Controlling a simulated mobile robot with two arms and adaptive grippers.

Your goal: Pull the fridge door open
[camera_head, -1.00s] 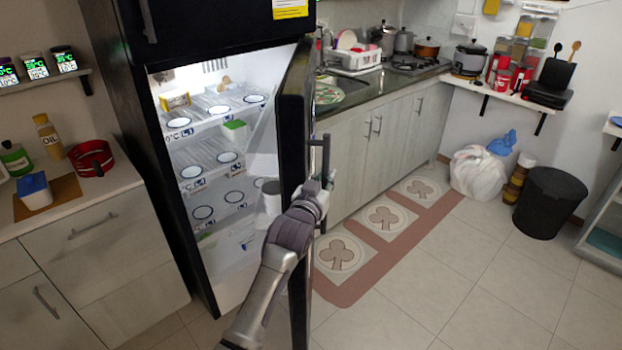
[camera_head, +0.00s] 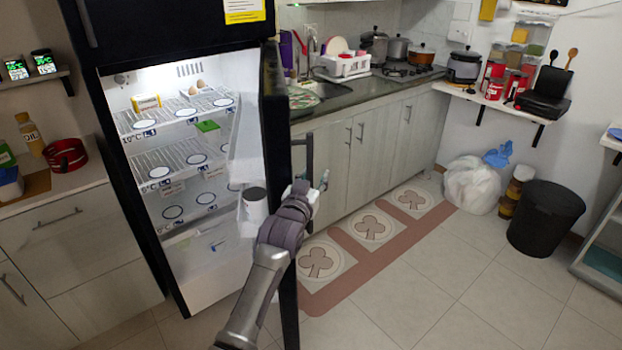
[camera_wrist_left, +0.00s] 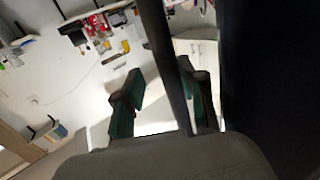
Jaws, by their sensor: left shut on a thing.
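The black fridge door (camera_head: 272,110) stands wide open, seen nearly edge-on in the head view. Its dark vertical handle (camera_head: 309,155) is on the door's outer side. My left gripper (camera_head: 310,190) is at the lower part of this handle, shut on it. In the left wrist view, the handle (camera_wrist_left: 166,60) runs between the two green-padded fingers of the gripper (camera_wrist_left: 165,105). The lit fridge interior (camera_head: 180,160) shows shelves with round blue-rimmed marks. My forearm hides the lower part of the door. My right gripper is not in view.
A red-brown patterned mat (camera_head: 345,265) lies on the tiled floor along the grey cabinets (camera_head: 345,150). A black bin (camera_head: 545,218) and a white bag (camera_head: 472,187) stand farther right. The tiled floor between is clear.

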